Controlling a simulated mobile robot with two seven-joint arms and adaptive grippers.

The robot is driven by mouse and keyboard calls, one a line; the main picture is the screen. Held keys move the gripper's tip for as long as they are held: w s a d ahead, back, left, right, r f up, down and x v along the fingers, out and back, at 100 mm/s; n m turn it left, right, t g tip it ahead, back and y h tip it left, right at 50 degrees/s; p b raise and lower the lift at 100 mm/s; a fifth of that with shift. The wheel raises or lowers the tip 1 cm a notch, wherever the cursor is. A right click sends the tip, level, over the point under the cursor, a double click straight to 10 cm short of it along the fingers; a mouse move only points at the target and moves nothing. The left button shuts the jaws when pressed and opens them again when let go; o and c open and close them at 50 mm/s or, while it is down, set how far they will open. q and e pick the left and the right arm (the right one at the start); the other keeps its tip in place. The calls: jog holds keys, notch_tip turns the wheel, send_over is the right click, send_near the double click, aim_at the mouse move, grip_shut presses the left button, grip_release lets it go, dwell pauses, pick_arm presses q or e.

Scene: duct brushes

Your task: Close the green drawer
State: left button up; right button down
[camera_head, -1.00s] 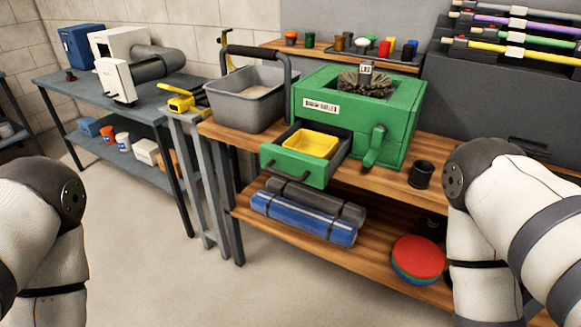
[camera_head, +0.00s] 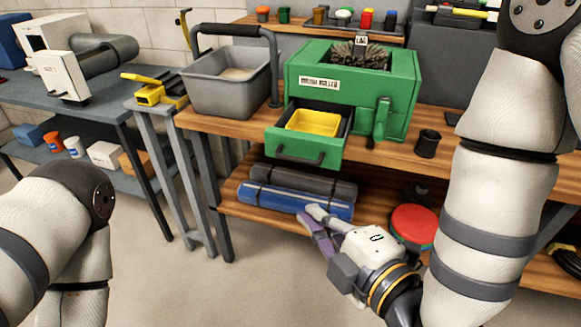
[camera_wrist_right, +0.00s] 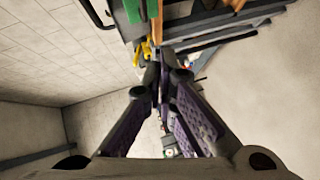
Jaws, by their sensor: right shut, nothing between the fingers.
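The green drawer (camera_head: 306,148) stands pulled out from the green box (camera_head: 345,88) on the wooden bench. It has a dark handle on its front and a yellow tray (camera_head: 313,122) inside. My right gripper (camera_head: 310,220) is below and in front of the drawer, apart from it, near the blue roll on the lower shelf. Its fingers are together and empty. In the right wrist view the gripper (camera_wrist_right: 165,75) points toward the bench, and a green part shows at the top edge. My left arm shows at the left, but its gripper is out of view.
A grey bin (camera_head: 232,80) with a tall handle stands left of the green box. A dark cup (camera_head: 427,143) stands to its right. Rolls (camera_head: 295,196) and a red-topped round stack (camera_head: 414,224) lie on the lower shelf. The floor in front is clear.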

pick_arm(q)
jog(key=s+f+g+b, duration=0.1)
jog(key=s+f+b, duration=0.3)
jog(key=f, duration=0.1)
jog(key=shift+s+f+g+b, duration=0.15)
jog(key=shift+s+g+b, duration=0.15)
jog(key=shift+g+b, duration=0.1)
pick_arm(e)
jog(key=shift+n+t, duration=0.3)
jog(key=shift+n, duration=0.1)
jog(key=x, duration=0.4)
jog(key=w+d+r+x, duration=0.1)
jog(key=x, duration=0.3)
jog(key=d+x, duration=0.1)
jog(key=x, duration=0.4)
jog(key=shift+w+d+r, duration=0.1)
jog(key=shift+w+r, duration=0.1)
jog(key=shift+r, duration=0.05)
